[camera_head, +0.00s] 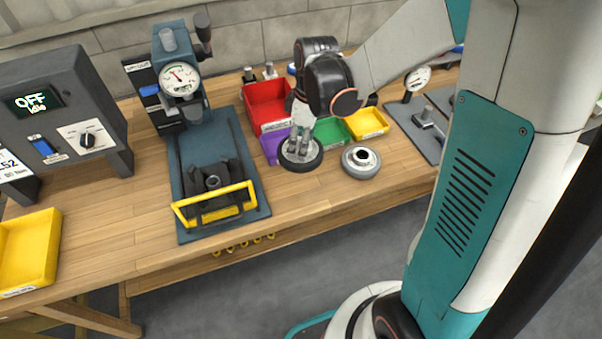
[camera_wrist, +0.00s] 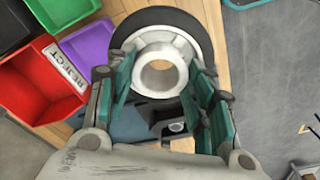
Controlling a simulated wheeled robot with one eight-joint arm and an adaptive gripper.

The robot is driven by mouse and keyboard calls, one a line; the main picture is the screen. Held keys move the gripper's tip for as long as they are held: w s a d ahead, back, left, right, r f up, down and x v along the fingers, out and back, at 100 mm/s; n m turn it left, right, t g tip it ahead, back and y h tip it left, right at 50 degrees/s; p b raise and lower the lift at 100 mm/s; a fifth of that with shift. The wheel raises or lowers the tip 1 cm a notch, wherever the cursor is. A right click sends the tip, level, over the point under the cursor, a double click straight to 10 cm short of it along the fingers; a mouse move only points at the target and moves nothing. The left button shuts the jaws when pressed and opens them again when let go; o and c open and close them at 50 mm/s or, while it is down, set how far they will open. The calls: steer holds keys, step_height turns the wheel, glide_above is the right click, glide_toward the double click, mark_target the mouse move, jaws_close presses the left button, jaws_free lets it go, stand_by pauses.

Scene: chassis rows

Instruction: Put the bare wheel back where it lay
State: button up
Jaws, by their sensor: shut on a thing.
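My gripper (camera_head: 300,136) is shut on a wheel (camera_head: 302,161) with a black tyre and pale hub, in front of the purple bin in the head view. In the wrist view the wheel (camera_wrist: 202,38) lies between the teal finger pads of my gripper (camera_wrist: 160,75), which flank its raised hub ring. Its bore looks open, with wood colour showing through. I cannot tell whether the wheel touches the bench. A second wheel (camera_head: 361,171), grey with a dark centre, lies flat on the bench just to the right, apart from the held one.
Red (camera_head: 266,104), purple (camera_head: 270,146), green (camera_head: 333,131) and yellow (camera_head: 368,123) bins stand close behind the wheels. A press with a gauge (camera_head: 181,80) and a blue fixture plate (camera_head: 187,224) are to the left. Bare bench (camera_head: 310,193) shows in front.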

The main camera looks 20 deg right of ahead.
step_height(320, 180, down, 12)
steer(key=b, duration=0.3)
steer(key=shift+r+b, duration=0.1)
steer(key=shift+b, duration=0.25)
steer(key=o, duration=1.5)
step_height(320, 180, up, 12)
steer(key=s+d+p, duration=0.1)
steer(key=p, duration=0.3)
steer(key=s+a+r+m+t+h, duration=0.1)
steer(key=s+r+m+t, duration=0.5)
steer(key=s+r+m, duration=0.5)
steer(key=shift+v, duration=2.3)
